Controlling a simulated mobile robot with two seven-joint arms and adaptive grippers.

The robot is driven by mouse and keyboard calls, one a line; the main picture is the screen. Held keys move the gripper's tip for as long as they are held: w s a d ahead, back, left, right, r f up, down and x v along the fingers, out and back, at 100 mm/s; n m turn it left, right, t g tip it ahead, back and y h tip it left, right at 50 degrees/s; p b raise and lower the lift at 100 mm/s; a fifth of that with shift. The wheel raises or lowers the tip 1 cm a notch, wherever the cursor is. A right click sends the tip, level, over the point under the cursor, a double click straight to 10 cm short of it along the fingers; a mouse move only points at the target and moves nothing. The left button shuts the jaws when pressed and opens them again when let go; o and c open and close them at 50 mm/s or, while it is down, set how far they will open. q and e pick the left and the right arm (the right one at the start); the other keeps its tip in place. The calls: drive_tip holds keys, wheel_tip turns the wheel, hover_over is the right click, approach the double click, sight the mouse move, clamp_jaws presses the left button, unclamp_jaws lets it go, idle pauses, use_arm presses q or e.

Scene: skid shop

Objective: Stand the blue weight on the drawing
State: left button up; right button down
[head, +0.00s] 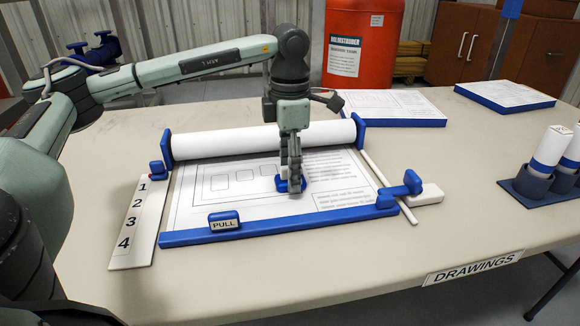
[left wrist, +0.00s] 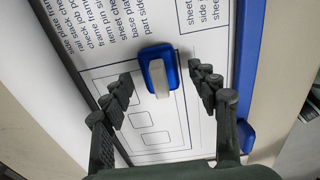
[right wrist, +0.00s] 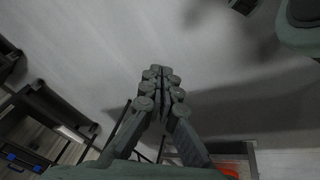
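The blue weight (head: 281,184), with a pale upright grip, is on the unrolled drawing (head: 240,208), right of the row of drawn boxes. It shows from above in the left wrist view (left wrist: 151,56) and looks upright. My left gripper (head: 294,184) is directly over it, pointing down, and hides part of it in the head view. In the left wrist view the left fingers are spread to either side of the weight's grip, with gaps. My right gripper (right wrist: 161,73) has its fingers together, empty, away from the table.
A white paper roll (head: 260,141) lies along the drawing's back edge. A blue bar (head: 280,226) with a PULL tab (head: 224,220) runs along the front. A numbered strip (head: 138,222) lies left. Blue-edged stacks (head: 393,121) are behind; blue holders (head: 540,186) with white rolls stand right.

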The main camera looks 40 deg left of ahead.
use_arm(q)
drive_tip(key=shift+r, duration=0.1)
drive_tip(key=shift+r, duration=0.3)
wheel_tip(320, 180, up, 12)
drive_tip(key=shift+f+p, duration=0.25)
drive_tip(key=shift+p, duration=0.15)
use_arm(e)
drive_tip(key=shift+x, duration=1.1)
drive_tip(key=shift+a, duration=0.15)
